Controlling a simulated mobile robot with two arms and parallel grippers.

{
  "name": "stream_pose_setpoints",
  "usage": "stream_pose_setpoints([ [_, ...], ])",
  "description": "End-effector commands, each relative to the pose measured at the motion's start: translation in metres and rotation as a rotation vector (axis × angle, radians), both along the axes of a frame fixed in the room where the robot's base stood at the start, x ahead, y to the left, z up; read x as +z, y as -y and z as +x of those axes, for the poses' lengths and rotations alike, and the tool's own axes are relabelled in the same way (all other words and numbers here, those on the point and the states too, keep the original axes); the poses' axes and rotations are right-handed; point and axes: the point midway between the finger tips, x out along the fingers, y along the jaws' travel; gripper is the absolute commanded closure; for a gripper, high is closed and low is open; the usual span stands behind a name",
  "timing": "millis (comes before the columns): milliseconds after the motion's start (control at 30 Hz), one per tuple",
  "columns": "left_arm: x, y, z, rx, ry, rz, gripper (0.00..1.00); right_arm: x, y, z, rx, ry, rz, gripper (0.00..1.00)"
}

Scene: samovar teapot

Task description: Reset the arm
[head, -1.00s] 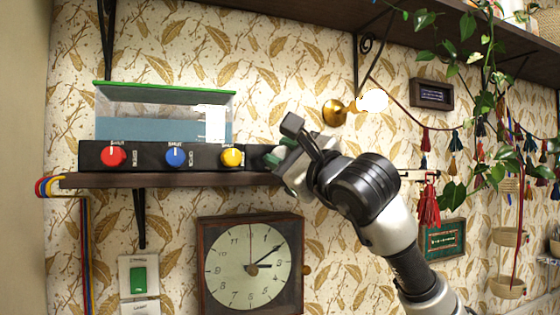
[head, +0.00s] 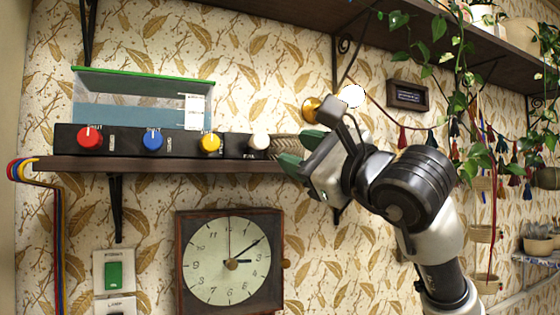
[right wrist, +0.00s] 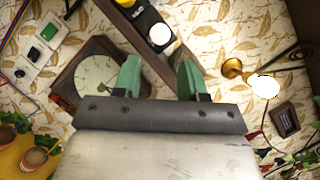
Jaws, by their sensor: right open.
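My right gripper (head: 300,155) is in front of the right end of the wall shelf, just right of the white knob (head: 260,141). In the right wrist view, the two green fingers of my right gripper (right wrist: 158,78) stand apart with nothing between them. The white knob (right wrist: 160,34) shows beyond the fingers there. My left gripper is not in view.
The shelf (head: 150,164) holds a black panel with red (head: 89,138), blue (head: 153,140) and yellow (head: 210,143) knobs and a glass tank (head: 130,100). A clock (head: 230,262) hangs below. A lit wall lamp (head: 352,96) and hanging plants (head: 475,150) are to the right.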

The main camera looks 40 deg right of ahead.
Motion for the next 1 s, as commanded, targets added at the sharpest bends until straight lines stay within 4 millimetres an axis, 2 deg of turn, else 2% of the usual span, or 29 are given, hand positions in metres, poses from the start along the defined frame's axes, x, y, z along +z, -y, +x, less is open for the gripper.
stream_pose_setpoints([
  [200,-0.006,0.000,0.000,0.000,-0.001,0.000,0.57,-0.004,0.001,-0.014,0.001,-0.001,0.000,0.58],
  [767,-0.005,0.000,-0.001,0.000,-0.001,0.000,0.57,-0.005,0.000,-0.013,0.007,-0.003,-0.001,0.58],
  [867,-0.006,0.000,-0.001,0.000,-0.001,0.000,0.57,-0.014,-0.015,-0.004,0.078,-0.019,-0.003,0.58],
  [967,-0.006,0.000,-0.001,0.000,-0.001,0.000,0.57,-0.040,-0.052,0.014,0.268,-0.057,0.010,0.58],
  [1000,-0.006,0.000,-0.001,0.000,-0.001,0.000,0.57,-0.055,-0.073,0.021,0.381,-0.080,0.031,0.58],
])
